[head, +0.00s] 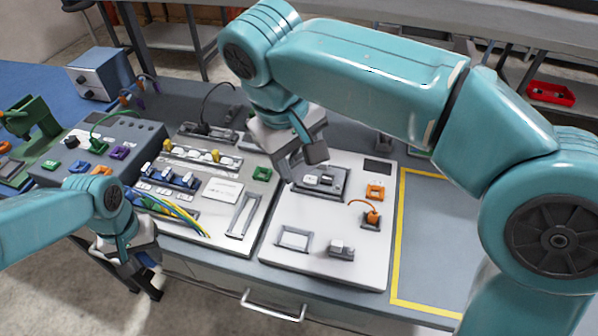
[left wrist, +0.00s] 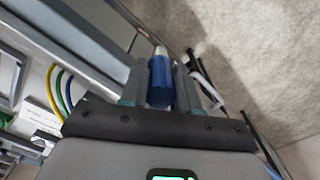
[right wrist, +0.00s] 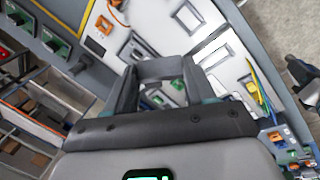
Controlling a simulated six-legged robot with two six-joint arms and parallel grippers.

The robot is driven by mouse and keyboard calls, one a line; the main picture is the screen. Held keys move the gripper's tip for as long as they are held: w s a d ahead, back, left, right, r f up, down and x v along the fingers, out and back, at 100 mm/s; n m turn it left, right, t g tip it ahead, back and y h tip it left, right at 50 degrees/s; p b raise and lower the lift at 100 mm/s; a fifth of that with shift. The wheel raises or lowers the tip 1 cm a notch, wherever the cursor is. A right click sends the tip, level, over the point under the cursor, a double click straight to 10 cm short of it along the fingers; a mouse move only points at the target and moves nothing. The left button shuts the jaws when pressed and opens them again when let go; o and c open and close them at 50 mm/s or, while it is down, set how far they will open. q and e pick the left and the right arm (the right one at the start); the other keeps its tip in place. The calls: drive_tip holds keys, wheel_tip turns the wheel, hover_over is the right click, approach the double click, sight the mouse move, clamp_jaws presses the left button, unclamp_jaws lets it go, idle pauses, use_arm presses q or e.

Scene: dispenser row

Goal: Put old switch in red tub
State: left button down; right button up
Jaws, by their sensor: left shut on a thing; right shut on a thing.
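A red tub (head: 551,93) sits on a shelf behind the bench at the far right. My right gripper (head: 305,160) is above the white panel (head: 285,210), by a grey switch-like module (head: 320,181) with white parts. In the right wrist view its fingers (right wrist: 160,80) are shut on a dark grey piece (right wrist: 160,68); whether this is the old switch I cannot tell. My left gripper (head: 130,265) is in front of the bench edge, over the floor. It is shut on a blue handle-like piece (left wrist: 158,82) with a pale tip.
The panel also carries an orange part (head: 376,191), a grey block (head: 341,250) and empty frames. Another panel with blue and yellow parts (head: 215,156) stands to its left. A yellow-lined grey area (head: 440,235) at right looks clear. A drawer handle (head: 273,306) juts from the bench front.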

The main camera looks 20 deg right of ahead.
drive_tip(key=shift+r, duration=0.2)
use_arm(q)
drive_tip(key=shift+r+p, duration=0.4)
drive_tip(key=shift+p, duration=0.05)
use_arm(e)
drive_tip(key=shift+w+a+f, duration=0.1)
drive_tip(key=shift+w+f, duration=0.15)
drive_tip(key=shift+w, duration=0.25)
drive_tip(key=shift+w+a+f, duration=0.1)
drive_tip(key=shift+w+f, duration=0.15)
drive_tip(key=shift+w, duration=0.2)
idle(0.3)
use_arm(q)
drive_tip(key=shift+r+p, duration=0.4)
drive_tip(key=shift+r, duration=0.25)
use_arm(e)
drive_tip(key=w, duration=0.1)
drive_tip(key=f, duration=0.1)
drive_tip(key=w, duration=0.1)
drive_tip(key=shift+w+a+f, duration=0.2)
drive_tip(key=shift+w+a, duration=0.05)
drive_tip(key=shift+w, duration=0.05)
